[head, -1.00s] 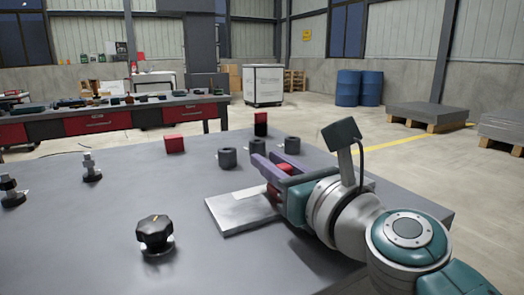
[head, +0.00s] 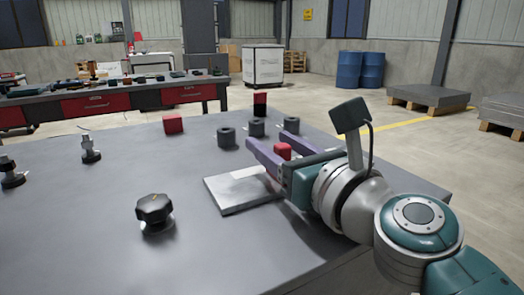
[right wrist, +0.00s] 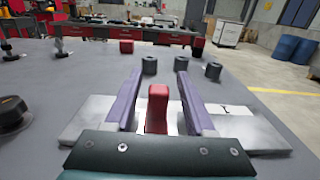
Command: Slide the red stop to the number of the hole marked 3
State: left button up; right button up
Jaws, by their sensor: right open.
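The red stop (head: 282,150) stands on a flat light metal plate (head: 232,193) on the grey table. My right gripper (head: 268,144) is open, with its purple fingers on either side of the red stop. In the right wrist view the red stop (right wrist: 157,108) stands between the two fingers, with a gap to each. The plate (right wrist: 90,118) runs left and right beneath it, with a dark mark on its right part. The numbers and the hole marked 3 cannot be read. My left gripper is not in view.
Several dark round collars, among them one at the left (head: 227,138), stand behind the plate. A red block (head: 173,124) and a red and black block (head: 260,104) stand farther back. A black knob (head: 155,211) stands front left. The table between is clear.

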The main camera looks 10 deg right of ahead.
aim_at(286, 152)
jog(key=p+v, duration=0.1)
jog(key=v, duration=0.8)
jog(key=shift+a+r, duration=0.1)
jog(key=shift+r, duration=0.05)
